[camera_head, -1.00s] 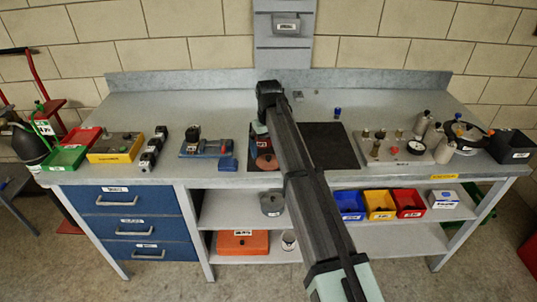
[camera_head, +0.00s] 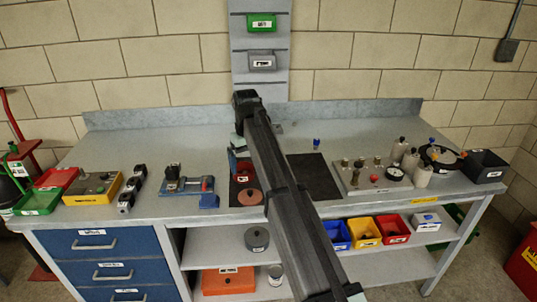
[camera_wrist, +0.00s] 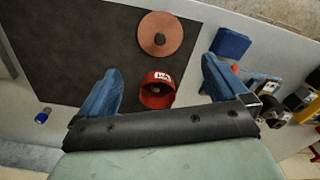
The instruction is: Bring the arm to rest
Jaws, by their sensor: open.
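My arm (camera_head: 285,205) reaches from the lower front up over the middle of the workbench. In the wrist view my gripper (camera_wrist: 158,85) shows two blue fingers spread wide apart, with nothing held between them. A red cup-like part (camera_wrist: 157,90) with a white label shows between and beyond the fingers. It appears to rest on the bench below, apart from them. A copper-coloured disc (camera_wrist: 161,35) with a dark centre lies on the dark mat (camera_wrist: 70,45). The disc also shows left of my arm in the head view (camera_head: 249,197). The fingers are mostly hidden there.
A blue-capped small part (camera_head: 316,143) stands near the dark mat (camera_head: 315,175). A panel with a gauge and valves (camera_head: 370,178) is on the right. A blue clamp-like fixture (camera_head: 190,186) and a yellow box (camera_head: 92,189) are on the left. Coloured bins (camera_head: 365,232) sit on the shelf below.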

